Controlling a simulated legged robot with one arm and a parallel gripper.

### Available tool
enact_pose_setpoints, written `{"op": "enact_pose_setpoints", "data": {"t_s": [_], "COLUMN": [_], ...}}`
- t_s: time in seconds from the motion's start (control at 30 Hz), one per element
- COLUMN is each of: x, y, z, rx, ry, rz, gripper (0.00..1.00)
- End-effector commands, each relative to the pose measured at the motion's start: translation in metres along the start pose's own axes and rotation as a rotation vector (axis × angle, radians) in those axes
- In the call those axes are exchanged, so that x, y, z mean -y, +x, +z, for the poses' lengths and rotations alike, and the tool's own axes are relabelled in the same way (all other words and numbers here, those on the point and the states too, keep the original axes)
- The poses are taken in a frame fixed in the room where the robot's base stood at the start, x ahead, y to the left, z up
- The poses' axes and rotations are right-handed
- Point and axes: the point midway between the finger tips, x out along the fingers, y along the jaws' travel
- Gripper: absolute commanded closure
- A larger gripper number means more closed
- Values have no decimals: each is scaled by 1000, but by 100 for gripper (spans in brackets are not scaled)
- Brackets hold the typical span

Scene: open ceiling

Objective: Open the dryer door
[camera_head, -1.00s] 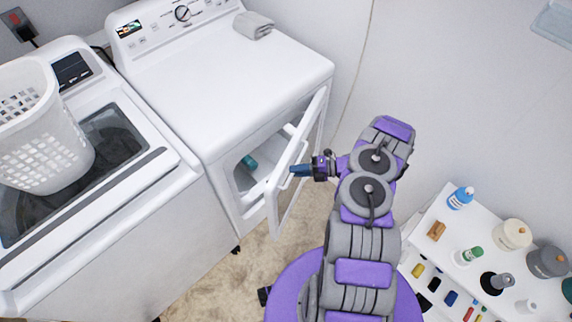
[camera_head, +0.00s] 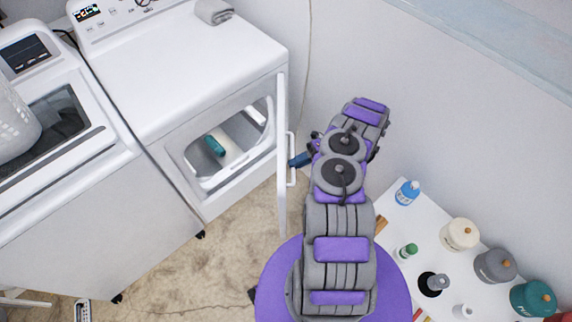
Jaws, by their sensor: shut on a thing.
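The dryer (camera_head: 190,80) is the white machine at the upper middle, with a control panel at its back. Its door (camera_head: 283,190) stands swung far out and shows nearly edge-on. The drum opening (camera_head: 200,160) is exposed, with a teal and white item (camera_head: 215,146) inside. The white door handle (camera_head: 291,160) is on the door's right side. The exact finger contact is small and partly hidden by the handle.
A washer (camera_head: 75,145) with a white basket (camera_head: 14,125) stands left of the dryer. A grey towel (camera_head: 213,11) lies on the dryer. A white shelf (camera_head: 395,240) with bottles and jars stands at the right. Beige floor (camera_head: 210,265) is clear before the dryer.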

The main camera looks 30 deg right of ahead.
Motion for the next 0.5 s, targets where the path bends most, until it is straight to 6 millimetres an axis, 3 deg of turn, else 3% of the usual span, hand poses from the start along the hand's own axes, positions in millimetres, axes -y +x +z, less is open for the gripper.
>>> {"op": "enact_pose_setpoints", "data": {"t_s": [0.03,0.2,0.5], "x": [8,11,12], "y": [-6,-20,-28], "z": [-3,-8,-8], "rx": [-17,-50,-62], "ry": [2,-1,-5], "rz": [-7,-2,-7], "gripper": [100,100,100]}}
